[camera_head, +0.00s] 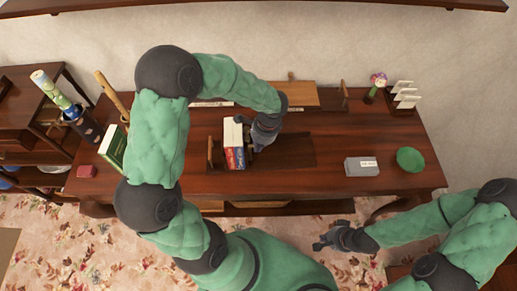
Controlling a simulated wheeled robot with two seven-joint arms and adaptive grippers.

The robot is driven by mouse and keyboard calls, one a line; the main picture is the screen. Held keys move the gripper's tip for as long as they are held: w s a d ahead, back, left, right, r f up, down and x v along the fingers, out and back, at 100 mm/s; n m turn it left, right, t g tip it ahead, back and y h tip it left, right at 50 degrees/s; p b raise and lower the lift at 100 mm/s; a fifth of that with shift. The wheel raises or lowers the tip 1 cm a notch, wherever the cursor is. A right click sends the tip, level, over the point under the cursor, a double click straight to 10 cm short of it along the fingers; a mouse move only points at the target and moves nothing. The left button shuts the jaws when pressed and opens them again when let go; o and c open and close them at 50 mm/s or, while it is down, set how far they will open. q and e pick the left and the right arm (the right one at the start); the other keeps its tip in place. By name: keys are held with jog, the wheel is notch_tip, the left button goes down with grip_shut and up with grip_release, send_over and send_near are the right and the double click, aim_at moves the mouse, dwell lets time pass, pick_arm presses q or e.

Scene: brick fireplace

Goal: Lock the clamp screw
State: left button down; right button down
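A few upright books with red, blue and white covers (234,157) stand on the dark wooden desk. A small wooden upright (210,152) is at their left side. My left gripper (254,138) is at the right side of the books, close to them. Its fingers are too small and dark to tell whether they hold anything. I cannot make out a clamp screw; it may be hidden by the books or my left gripper. My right gripper (322,240) is in front of the desk, low and away from the books, empty, with its fingers apart.
The dark desk (310,185) also bears a grey box (361,166), a green bowl (410,159), a card stand (404,97) and a flower figure (376,85). A green book (112,147) and a red box (87,171) are at the left.

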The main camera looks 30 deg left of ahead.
pick_arm(q)
jog(key=shift+r, duration=0.15)
jog(key=shift+s+d+r+p, duration=0.1)
jog(key=shift+s+r+p, duration=0.1)
jog(key=shift+r+p, duration=0.4)
jog(key=shift+s+d+r+p, duration=0.1)
jog(key=shift+s+r+p, duration=0.05)
jog(key=shift+r+p, duration=0.45)
jog(key=shift+w+a, duration=0.35)
jog(key=shift+w, duration=0.2)
jog(key=shift+f, duration=0.1)
jog(key=shift+f, duration=0.15)
dwell(0.4)
